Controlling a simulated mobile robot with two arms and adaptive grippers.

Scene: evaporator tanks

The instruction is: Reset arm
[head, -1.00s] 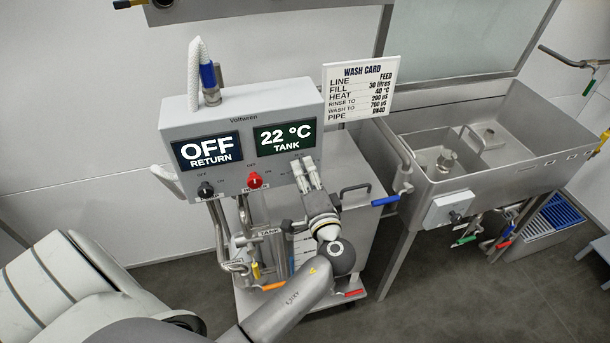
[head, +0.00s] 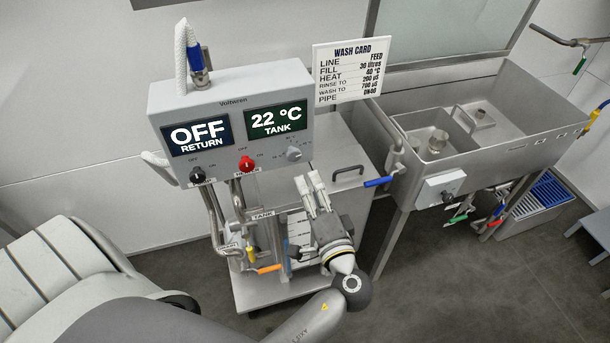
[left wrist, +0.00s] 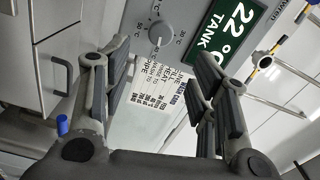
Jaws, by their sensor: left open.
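My left gripper (head: 312,188) is open and empty in the head view, in front of the cart and below the control box (head: 235,125). In the left wrist view its two fingers (left wrist: 155,95) stand wide apart with nothing between them. The box shows OFF for RETURN and 22 °C for TANK. A grey dial (head: 293,154) sits at the box's lower right; it also shows in the left wrist view (left wrist: 160,34), beyond the fingers and apart from them. A red knob (head: 247,164) and a black knob (head: 197,175) are to its left. My right gripper is out of view.
The white wash card (head: 350,72) stands right of the box. The cart (head: 345,155) stands below the box, with an orange handle (head: 270,269) low down. Grey floor (head: 450,285) is clear at the lower right.

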